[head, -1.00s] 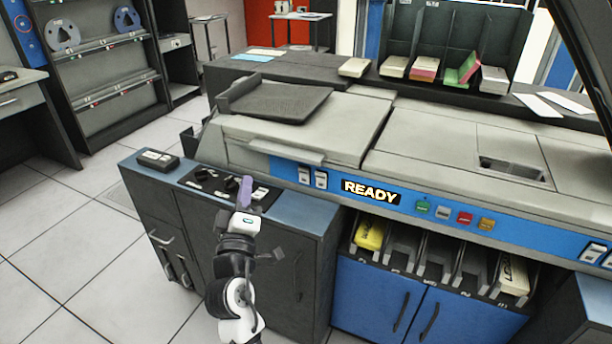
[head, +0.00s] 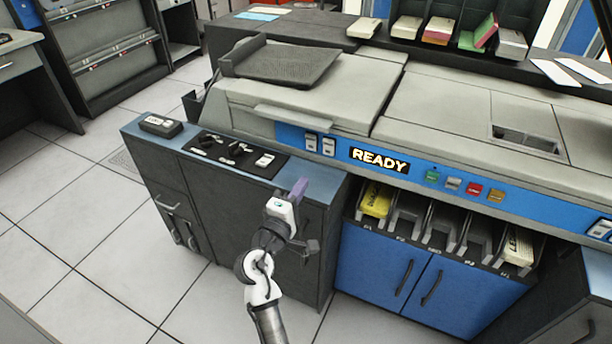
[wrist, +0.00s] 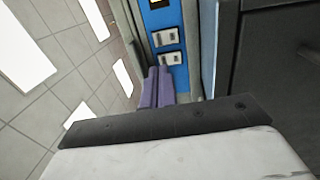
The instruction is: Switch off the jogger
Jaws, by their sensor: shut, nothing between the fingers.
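A black control panel (head: 222,148) with two dark knobs and a white rocker switch (head: 265,160) is set in the top of the grey cabinet at the left. I cannot read its labels, so I cannot tell which control belongs to the jogger, nor the rocker's position. My gripper (head: 299,187) has purple fingers, closed together and empty. It is in front of the cabinet, right of the panel and apart from the rocker. In the wrist view the fingers (wrist: 157,86) point toward two white switches (wrist: 168,48) on a blue panel.
The large machine has a blue front strip with two white switches (head: 320,144), a READY sign (head: 379,160) and several coloured buttons. Card pockets (head: 440,225) sit below it. A black box (head: 160,125) stands on the cabinet's left end. Floor is clear at left.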

